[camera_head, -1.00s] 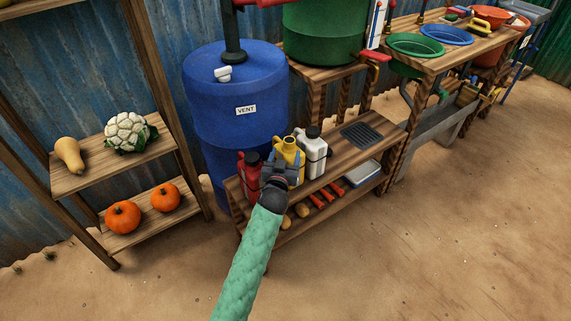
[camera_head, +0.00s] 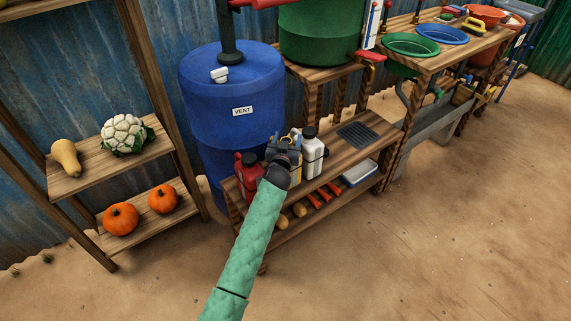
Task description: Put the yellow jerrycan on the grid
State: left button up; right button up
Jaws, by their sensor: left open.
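The yellow jerrycan (camera_head: 294,171) stands on the top board of the low wooden bench, between a red jerrycan (camera_head: 248,172) on its left and a white jerrycan (camera_head: 311,155) on its right. My left gripper (camera_head: 283,141) is open at the top of the yellow jerrycan and hides most of it. I cannot tell whether the fingers touch it. The dark grid (camera_head: 359,134) lies bare on the same board, to the right of the white jerrycan. My right gripper is not in view.
A blue barrel marked VENT (camera_head: 231,95) stands behind the bench (camera_head: 334,165). The lower shelf holds carrots, potatoes and a white tray (camera_head: 359,173). Free board lies between the white jerrycan and the grid.

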pick_arm(q)
jog(key=shift+c, duration=0.4)
grip_shut()
